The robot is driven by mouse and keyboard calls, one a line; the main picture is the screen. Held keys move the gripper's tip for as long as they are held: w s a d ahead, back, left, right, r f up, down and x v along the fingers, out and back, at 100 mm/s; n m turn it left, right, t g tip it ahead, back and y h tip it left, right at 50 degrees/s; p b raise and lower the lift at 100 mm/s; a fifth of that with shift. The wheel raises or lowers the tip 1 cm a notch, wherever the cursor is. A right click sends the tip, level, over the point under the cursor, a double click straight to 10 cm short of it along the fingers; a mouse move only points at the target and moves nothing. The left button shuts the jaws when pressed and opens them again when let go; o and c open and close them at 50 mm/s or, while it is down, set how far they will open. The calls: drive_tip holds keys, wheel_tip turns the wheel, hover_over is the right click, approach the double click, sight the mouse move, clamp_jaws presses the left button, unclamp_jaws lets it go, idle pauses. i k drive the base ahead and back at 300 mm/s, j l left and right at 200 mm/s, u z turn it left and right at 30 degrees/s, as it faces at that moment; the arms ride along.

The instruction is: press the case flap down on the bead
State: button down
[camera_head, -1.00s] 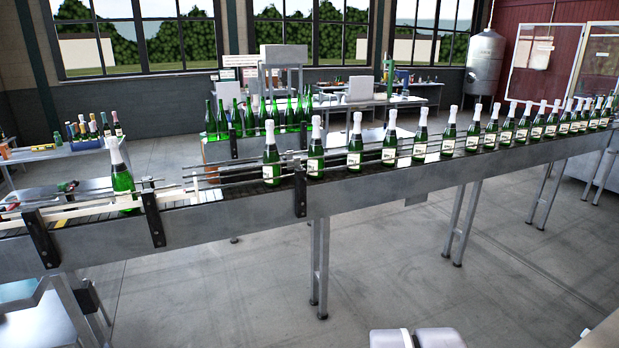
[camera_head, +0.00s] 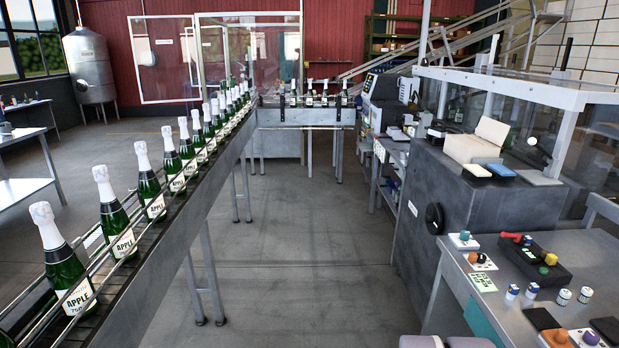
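I cannot make out a carton case with a flap or a glue bead for certain in this view. A cream, box-like thing (camera_head: 468,148) with a raised panel (camera_head: 492,131) sits on top of the grey machine at the right; I cannot tell whether it is the case. My gripper is not in view.
A conveyor (camera_head: 165,232) with foil-topped green bottles (camera_head: 118,228) runs from front left to the back. A bench (camera_head: 510,303) at right holds a dark tray (camera_head: 545,270) and small jars (camera_head: 563,297). The grey machine (camera_head: 430,170) stands behind it. The floor (camera_head: 310,250) between is clear.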

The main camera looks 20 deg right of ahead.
sight(496, 133)
drive_tip(key=i+l+z, duration=0.25)
drive_tip(key=i, duration=0.45)
drive_tip(key=i+z, duration=0.25)
drive_tip(key=i, duration=0.45)
drive_tip(key=i+j+z, duration=0.2)
drive_tip(key=i, duration=0.5)
drive_tip(key=i+j+z, duration=0.25)
drive_tip(key=i, duration=0.45)
drive_tip(key=l, duration=0.1)
